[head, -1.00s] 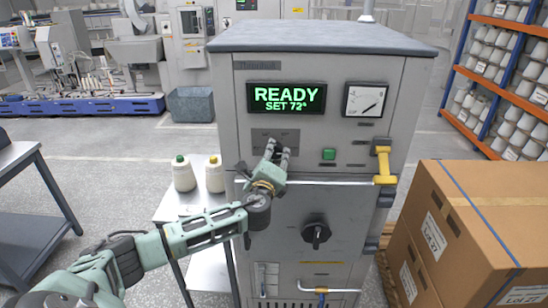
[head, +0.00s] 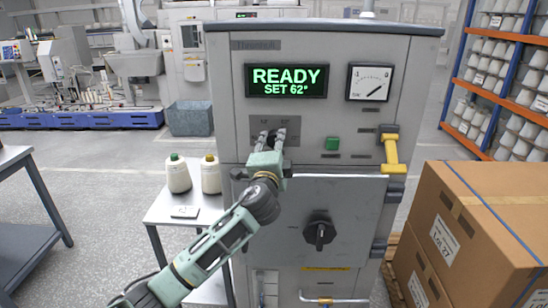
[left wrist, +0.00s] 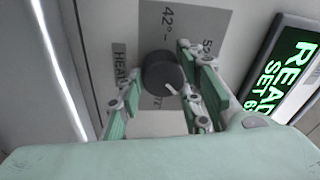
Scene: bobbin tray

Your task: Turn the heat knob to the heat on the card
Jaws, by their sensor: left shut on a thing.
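The heat knob (left wrist: 163,72) is dark and round with a pale pointer line, on a grey plate (left wrist: 187,22) marked 42° in the left wrist view. My left gripper (head: 271,138) is shut on the knob, its green-padded fingers on either side; it also shows in the left wrist view (left wrist: 160,80). The display (head: 286,81) reads READY, SET 62°. A small white card-like piece (head: 184,212) lies on the side table; its writing is too small to read. My right gripper is out of view.
The grey machine cabinet (head: 345,225) has a dial gauge (head: 369,83), a green button (head: 331,144), a yellow handle (head: 390,150) and a black lower knob (head: 320,234). Two thread cones (head: 178,174) stand on the side table (head: 163,209). Cardboard boxes (head: 490,205) stand at the right.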

